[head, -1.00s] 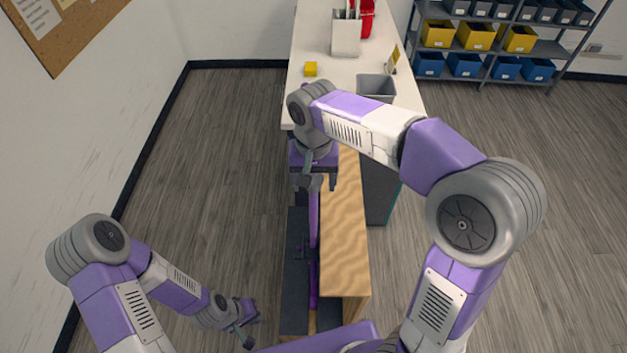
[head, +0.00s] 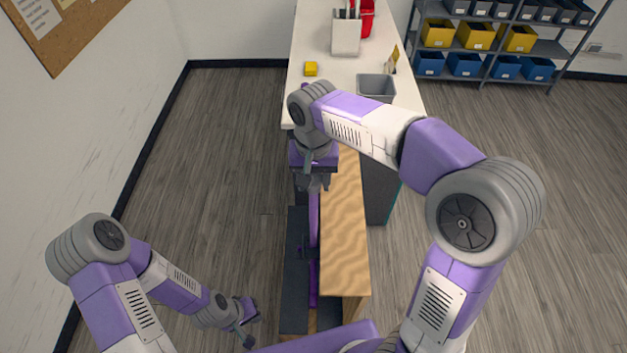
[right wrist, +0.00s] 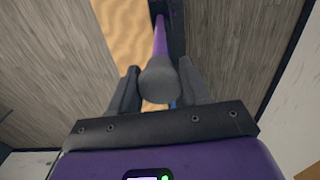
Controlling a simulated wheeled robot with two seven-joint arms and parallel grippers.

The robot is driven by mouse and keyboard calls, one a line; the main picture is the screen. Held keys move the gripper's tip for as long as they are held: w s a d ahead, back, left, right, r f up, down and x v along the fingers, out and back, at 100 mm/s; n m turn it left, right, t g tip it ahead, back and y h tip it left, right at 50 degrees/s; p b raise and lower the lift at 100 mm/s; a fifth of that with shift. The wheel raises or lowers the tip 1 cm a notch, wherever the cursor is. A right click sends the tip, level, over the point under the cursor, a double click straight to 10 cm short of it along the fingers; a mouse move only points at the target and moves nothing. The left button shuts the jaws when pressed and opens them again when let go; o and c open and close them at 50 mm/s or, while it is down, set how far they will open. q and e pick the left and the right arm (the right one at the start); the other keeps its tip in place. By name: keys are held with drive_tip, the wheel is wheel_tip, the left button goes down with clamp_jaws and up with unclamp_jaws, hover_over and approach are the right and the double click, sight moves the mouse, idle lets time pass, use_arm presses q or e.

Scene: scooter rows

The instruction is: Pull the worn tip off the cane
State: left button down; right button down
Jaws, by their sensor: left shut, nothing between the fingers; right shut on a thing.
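The cane is a purple shaft (head: 314,220) lying along the bench, and it also shows in the right wrist view (right wrist: 160,40). Its worn tip (right wrist: 158,82) is a dark grey rounded rubber end at the near end of the shaft in the right wrist view. My right gripper (head: 313,184) is at that end of the cane, its fingers closed on both sides of the tip (right wrist: 158,95). In the head view the gripper hides the tip. The tip is still on the shaft. My left gripper (head: 247,326) is shut and empty, low at the left, apart from the cane.
A wooden top (head: 344,230) runs beside the cane on its right, with a dark panel (head: 296,275) on its left. The floor at left is clear.

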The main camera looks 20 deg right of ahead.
drive_tip(key=shift+r+p, duration=2.65)
drive_tip(key=shift+r, duration=0.4)
drive_tip(key=shift+r, duration=2.45)
